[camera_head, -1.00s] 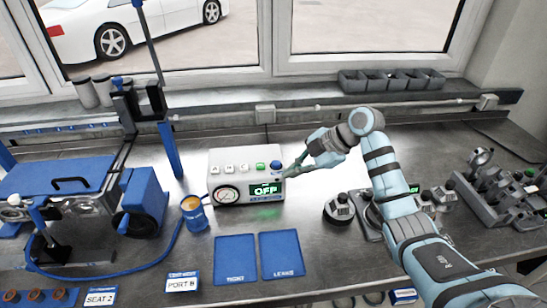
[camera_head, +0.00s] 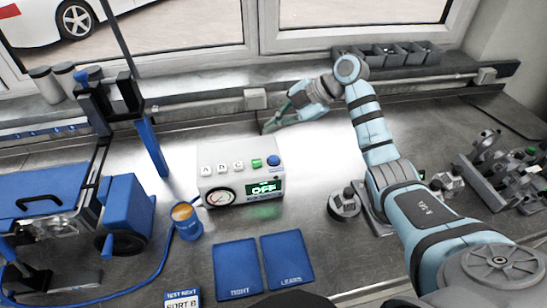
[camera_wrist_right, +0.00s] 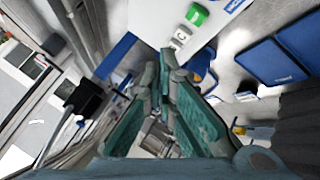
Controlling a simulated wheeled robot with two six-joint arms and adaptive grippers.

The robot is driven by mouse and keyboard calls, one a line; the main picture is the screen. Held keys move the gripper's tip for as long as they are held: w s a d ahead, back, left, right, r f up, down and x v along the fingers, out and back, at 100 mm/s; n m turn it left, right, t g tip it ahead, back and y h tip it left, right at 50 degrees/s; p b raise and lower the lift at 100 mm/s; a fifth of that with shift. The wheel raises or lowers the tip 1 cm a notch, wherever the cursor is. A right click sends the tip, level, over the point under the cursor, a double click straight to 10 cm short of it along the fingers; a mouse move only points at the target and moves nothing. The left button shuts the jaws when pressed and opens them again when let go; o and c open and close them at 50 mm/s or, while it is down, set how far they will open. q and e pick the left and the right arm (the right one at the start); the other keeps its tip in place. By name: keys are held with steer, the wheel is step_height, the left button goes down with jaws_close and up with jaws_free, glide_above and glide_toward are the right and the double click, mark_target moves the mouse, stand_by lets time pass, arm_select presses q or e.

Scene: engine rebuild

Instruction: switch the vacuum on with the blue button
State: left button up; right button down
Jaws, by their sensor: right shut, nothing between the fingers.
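The white vacuum box (camera_head: 215,180) stands on the bench with a round dial and a green-lit display (camera_head: 264,187) reading OFF. The blue button (camera_head: 273,160) is on its top right corner, beside a green button (camera_head: 256,163) and lettered white keys. The green button (camera_wrist_right: 197,14) also shows at the top of the right wrist view; I do not make out the blue one there. My right gripper (camera_head: 272,124) is shut and empty, behind and above the box, apart from the blue button. Its fingertips (camera_wrist_right: 167,57) meet in the right wrist view. My left gripper is not in view.
Blue mats marked TIGHT (camera_head: 237,268) and LEAKS (camera_head: 287,261) lie in front. A blue cup (camera_head: 187,223) and blue hose stand left of the box. A round grey part (camera_head: 343,204) lies to the right. Grey bins (camera_head: 390,53) line the window sill.

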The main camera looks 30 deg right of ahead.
step_height(320, 180, down, 3)
steer(key=b, duration=0.6)
glide_above(274, 160)
step_height(274, 160, down, 4)
steer(key=shift+s+f, duration=0.1)
steer(key=shift+s, duration=0.05)
steer(key=shift+f, duration=0.4)
steer(key=shift+w+f, duration=0.25)
steer(key=shift+f, duration=0.1)
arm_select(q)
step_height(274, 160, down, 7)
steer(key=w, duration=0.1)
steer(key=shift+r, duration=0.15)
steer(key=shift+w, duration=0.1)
arm_select(e)
steer(key=shift+s+r, duration=0.1)
steer(key=shift+s, duration=0.05)
arm_select(q)
steer(key=shift+b, duration=0.4)
arm_select(e)
steer(key=shift+f, duration=0.45)
